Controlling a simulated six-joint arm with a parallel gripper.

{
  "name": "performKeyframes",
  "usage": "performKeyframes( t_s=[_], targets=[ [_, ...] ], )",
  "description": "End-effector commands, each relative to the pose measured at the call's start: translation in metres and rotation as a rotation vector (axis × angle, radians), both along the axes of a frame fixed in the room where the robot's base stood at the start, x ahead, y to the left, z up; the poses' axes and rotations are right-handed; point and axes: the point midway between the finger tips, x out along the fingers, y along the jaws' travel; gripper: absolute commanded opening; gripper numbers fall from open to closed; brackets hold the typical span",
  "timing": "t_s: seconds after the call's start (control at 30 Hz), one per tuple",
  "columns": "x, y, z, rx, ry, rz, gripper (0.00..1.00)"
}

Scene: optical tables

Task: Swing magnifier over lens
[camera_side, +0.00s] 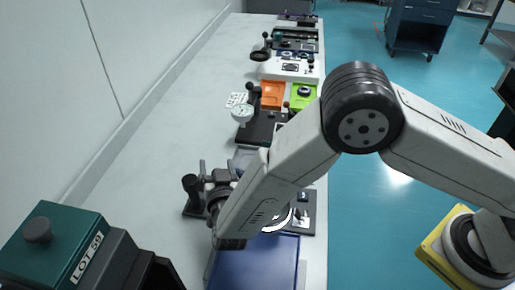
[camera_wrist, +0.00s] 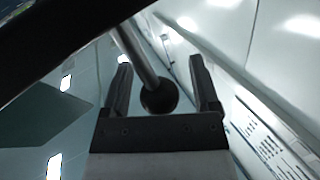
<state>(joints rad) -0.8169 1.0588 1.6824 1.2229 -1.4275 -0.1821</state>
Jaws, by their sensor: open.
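In the wrist view, a round dark knob (camera_wrist: 158,97) on a metal rod (camera_wrist: 138,55) sits between the two fingers of my gripper (camera_wrist: 161,88). The fingers are open, with a gap on each side of the knob. In the side view, my gripper (camera_side: 216,176) is low over the near part of the bench, beside a black post (camera_side: 191,188). A curved white rim (camera_side: 279,222) shows partly behind my forearm; I cannot tell whether it belongs to the magnifier. The lens is not clearly visible.
A blue panel (camera_side: 254,264) lies at the near bench edge. A green box marked LOT 59 (camera_side: 52,245) stands near left. Farther back are a white dotted piece (camera_side: 241,115), an orange tray (camera_side: 271,94) and a green tray (camera_side: 303,97). The bench's left side is clear.

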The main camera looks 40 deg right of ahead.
Motion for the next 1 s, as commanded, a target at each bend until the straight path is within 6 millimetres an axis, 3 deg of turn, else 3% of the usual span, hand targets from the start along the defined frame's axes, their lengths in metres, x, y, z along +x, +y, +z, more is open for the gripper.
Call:
performKeyframes(
  t_s=[0.27,0.5,1.0],
  targets=[
    [0.0008,-0.0003,-0.0001,0.0,0.0,0.0,0.74],
    [0.0006,-0.0001,0.0,0.0,0.0,0.0,0.0],
    [0.0004,-0.0001,0.0,0.0,0.0,0.0,0.0]
  ],
)
